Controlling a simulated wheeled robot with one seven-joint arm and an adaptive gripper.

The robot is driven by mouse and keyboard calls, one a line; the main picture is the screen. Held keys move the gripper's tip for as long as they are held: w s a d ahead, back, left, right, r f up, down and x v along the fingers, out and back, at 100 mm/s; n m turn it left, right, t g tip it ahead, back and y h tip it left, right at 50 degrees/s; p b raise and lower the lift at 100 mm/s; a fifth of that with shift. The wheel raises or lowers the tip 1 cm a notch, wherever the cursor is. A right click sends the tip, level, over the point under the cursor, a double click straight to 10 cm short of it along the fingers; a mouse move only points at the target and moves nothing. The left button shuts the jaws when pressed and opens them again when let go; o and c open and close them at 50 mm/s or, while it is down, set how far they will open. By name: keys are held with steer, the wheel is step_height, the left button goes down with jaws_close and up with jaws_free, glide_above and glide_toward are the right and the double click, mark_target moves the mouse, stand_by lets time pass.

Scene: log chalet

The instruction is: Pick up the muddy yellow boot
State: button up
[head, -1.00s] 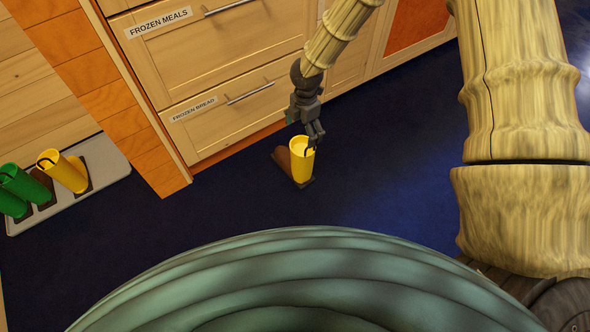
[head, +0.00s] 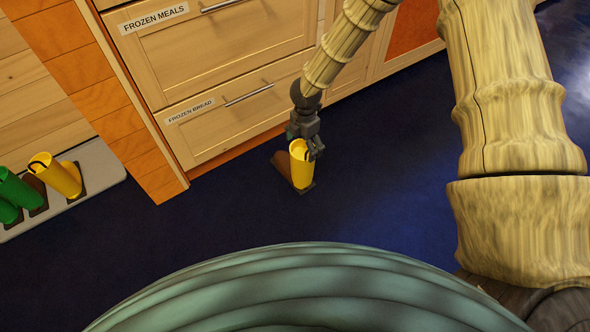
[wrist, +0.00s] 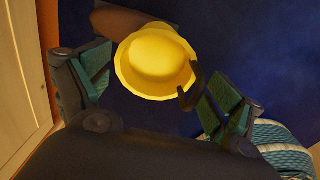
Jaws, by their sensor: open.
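The muddy yellow boot (head: 301,168) stands upright on the dark blue floor in front of the drawers, with a brown, muddy foot part pointing left. In the wrist view I look down into its round yellow opening (wrist: 155,62), which has a dark pull loop at its right rim. My gripper (head: 306,146) is just above the boot's top. In the wrist view my gripper (wrist: 152,92) is open, with one green-padded finger on each side of the boot's opening. The fingers look apart from the boot, though the right one is close to the loop.
Wooden drawers labelled FROZEN MEALS (head: 215,50) and FROZEN BREAD (head: 240,115) stand close behind the boot. On a grey tray (head: 100,160) at the left are another yellow boot (head: 58,177) and green boots (head: 20,190). The floor (head: 400,180) to the right is clear.

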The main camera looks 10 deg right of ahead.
mark_target(304, 150)
steer(key=shift+f+b, duration=1.05)
steer(key=shift+f, duration=0.9)
steer(key=c, duration=1.8)
steer(key=shift+r, duration=0.1)
steer(key=shift+c, duration=0.2)
